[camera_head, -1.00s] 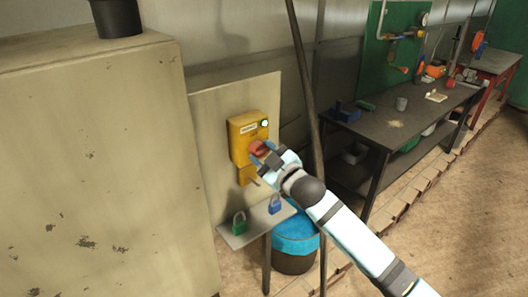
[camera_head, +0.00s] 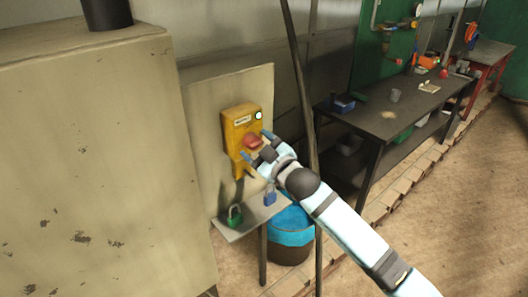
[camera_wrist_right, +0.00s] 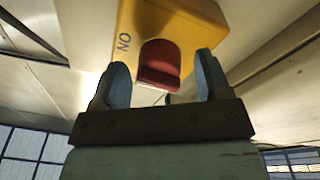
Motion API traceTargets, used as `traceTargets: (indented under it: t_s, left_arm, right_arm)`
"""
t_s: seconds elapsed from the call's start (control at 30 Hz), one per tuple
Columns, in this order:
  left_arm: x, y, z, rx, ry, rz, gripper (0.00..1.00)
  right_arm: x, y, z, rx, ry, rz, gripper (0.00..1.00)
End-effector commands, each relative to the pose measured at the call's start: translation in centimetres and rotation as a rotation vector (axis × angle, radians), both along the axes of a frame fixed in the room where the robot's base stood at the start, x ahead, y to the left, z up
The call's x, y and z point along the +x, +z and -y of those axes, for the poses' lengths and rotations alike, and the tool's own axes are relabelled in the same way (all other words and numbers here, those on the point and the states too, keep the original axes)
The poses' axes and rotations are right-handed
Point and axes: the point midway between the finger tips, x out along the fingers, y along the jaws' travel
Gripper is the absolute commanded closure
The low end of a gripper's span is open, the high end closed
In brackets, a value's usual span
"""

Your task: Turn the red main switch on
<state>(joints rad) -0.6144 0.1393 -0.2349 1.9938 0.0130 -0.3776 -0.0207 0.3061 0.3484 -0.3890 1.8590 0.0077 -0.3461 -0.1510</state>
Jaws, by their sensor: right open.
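The red main switch (camera_head: 252,141) is a knob on the front of a yellow box (camera_head: 238,120), which is fixed to an upright pale panel. A small pale-green light (camera_head: 259,115) shows at the box's upper right. My right gripper (camera_head: 257,147) is open, with its fingertips close around the knob. In the right wrist view the red knob (camera_wrist_right: 160,65) stands between and beyond the two blue-grey fingers (camera_wrist_right: 162,75), with gaps on both sides. The word ON shows on the yellow box (camera_wrist_right: 132,22) left of the knob. My left gripper is not in view.
A green padlock (camera_head: 235,215) and a blue padlock (camera_head: 269,195) are at a small shelf (camera_head: 250,220) below the box. A large beige cabinet (camera_head: 90,160) stands left. A dark pole (camera_head: 298,85) and blue-topped bin (camera_head: 291,237) are close by; a workbench (camera_head: 380,125) stands right.

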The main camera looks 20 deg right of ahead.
Motion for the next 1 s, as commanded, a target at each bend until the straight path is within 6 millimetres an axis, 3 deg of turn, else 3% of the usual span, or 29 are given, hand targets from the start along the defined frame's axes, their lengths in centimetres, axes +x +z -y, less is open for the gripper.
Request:
traceTargets:
  t_s: [0.17, 0.6, 0.8, 1.0]
  left_arm:
    - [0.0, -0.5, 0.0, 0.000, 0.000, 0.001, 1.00]
    - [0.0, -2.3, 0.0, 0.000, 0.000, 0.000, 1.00]
    - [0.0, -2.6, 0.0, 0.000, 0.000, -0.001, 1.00]
    - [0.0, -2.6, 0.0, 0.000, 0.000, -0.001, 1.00]
  right_arm:
    - [-2.0, -0.5, 0.7, -0.001, 0.000, -0.001, 0.30]
    - [-10.8, -1.4, 3.8, -0.001, 0.001, -0.002, 0.30]
    - [-12.6, -1.5, 4.5, 0.000, 0.000, -0.001, 0.30]
    - [-12.8, -1.4, 4.6, 0.000, 0.001, 0.000, 0.30]
